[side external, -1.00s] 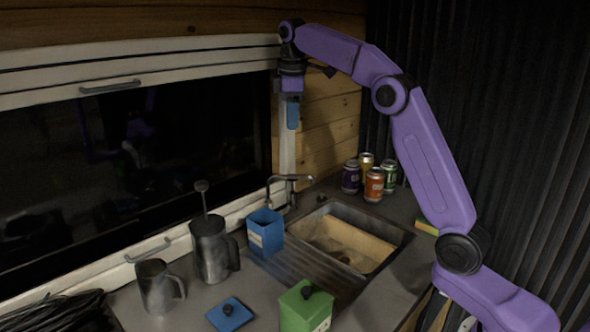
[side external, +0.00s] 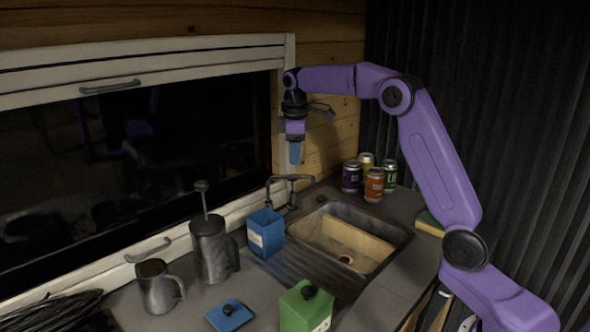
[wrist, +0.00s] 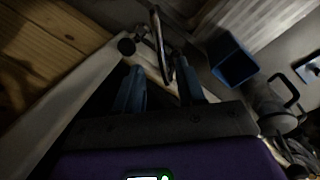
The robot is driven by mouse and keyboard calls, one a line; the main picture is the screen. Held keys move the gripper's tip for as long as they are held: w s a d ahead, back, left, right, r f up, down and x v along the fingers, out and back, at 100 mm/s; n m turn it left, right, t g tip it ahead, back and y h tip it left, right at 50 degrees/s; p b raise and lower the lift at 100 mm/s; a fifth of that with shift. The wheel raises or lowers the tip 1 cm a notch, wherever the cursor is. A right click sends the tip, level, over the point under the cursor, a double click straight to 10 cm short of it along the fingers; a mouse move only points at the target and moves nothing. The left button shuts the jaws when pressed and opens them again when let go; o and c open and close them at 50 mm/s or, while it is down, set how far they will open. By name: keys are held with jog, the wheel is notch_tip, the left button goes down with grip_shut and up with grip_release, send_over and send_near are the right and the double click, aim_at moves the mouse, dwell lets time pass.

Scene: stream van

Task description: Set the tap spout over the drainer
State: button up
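The metal tap (side external: 291,179) stands at the back of the sink unit, near the window wall. Its thin bent tube runs sideways just behind the blue container; in the side view I cannot clearly tell spout from lever. The ribbed drainer (side external: 290,268) lies left of the sink basin (side external: 372,262). My gripper (side external: 295,160) points down just above the tap, apart from it in the side view. In the wrist view its two blue fingers (wrist: 158,88) are spread apart, with the curved tap tube (wrist: 157,38) showing beyond and between them. The gripper holds nothing.
A blue open container (side external: 266,234) stands at the drainer's back edge, close to the tap. A French press (side external: 210,252), a steel jug (side external: 157,288), a blue lid (side external: 230,315) and a green canister (side external: 303,309) stand left and front. Several cans (side external: 373,185) stand back right.

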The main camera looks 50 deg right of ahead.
aim_at(295, 176)
jog(key=f, duration=0.4)
jog(key=w+d+f, duration=0.1)
jog(key=f, duration=0.1)
grip_shut()
